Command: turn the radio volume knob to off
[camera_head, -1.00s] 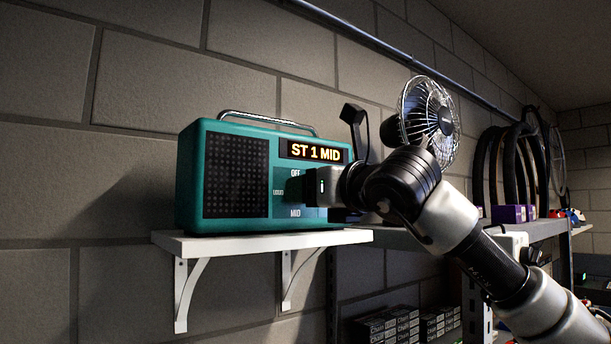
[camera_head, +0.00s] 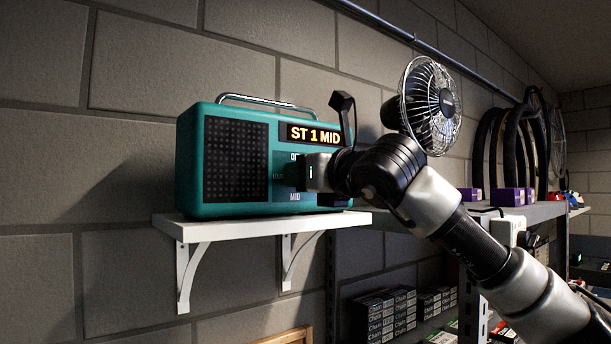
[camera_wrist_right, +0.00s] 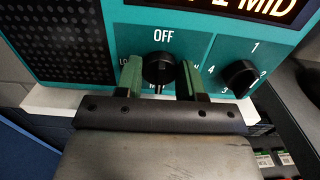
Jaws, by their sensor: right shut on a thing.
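The teal radio (camera_head: 282,205) stands on a white wall shelf, and its display (camera_head: 314,134) reads "ST 1 MID". The black volume knob (camera_wrist_right: 160,68) shows in the right wrist view, below the word OFF, with labels partly hidden around it. My right gripper (camera_wrist_right: 160,80) has a green-padded finger on each side of this knob and is shut on it. In the head view my right gripper (camera_head: 300,173) is against the radio's front and hides the knob and part of the OFF label. My left gripper is not in view.
A second knob (camera_wrist_right: 240,76), with numbers around it, sits to the right. The white shelf (camera_head: 255,228) is narrow. A fan (camera_head: 430,105) stands behind my right arm. Boxes (camera_head: 385,310) stand lower down, and tyres (camera_head: 490,150) hang at the back right.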

